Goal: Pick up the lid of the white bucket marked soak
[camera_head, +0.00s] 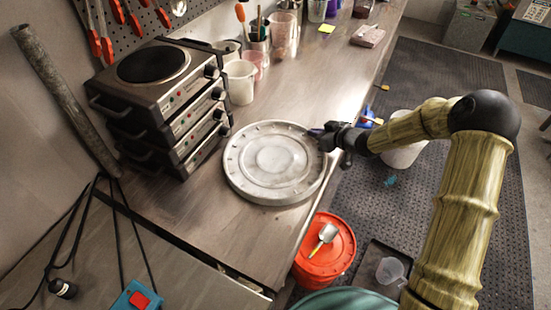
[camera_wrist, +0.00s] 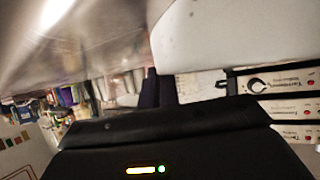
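A round off-white lid (camera_head: 275,165) with a ridged rim is at the front edge of the workbench. I cannot tell if it rests flat or is slightly raised. My gripper (camera_head: 325,139) is at its right rim, fingertips touching or nearly touching it. In the wrist view, a large pale surface, likely the lid (camera_wrist: 235,35), fills the upper right, with a dark finger (camera_wrist: 150,90) beside its edge. Whether the fingers are closed on the rim is hidden. A white bucket (camera_head: 404,154) stands on the floor behind my forearm, partly covered. No "soak" marking is readable.
Stacked hot plates (camera_head: 160,100) stand left of the lid, with cups (camera_head: 240,82) behind. An orange-lidded bucket (camera_head: 322,262) with a scoop on top stands on the floor below the bench edge.

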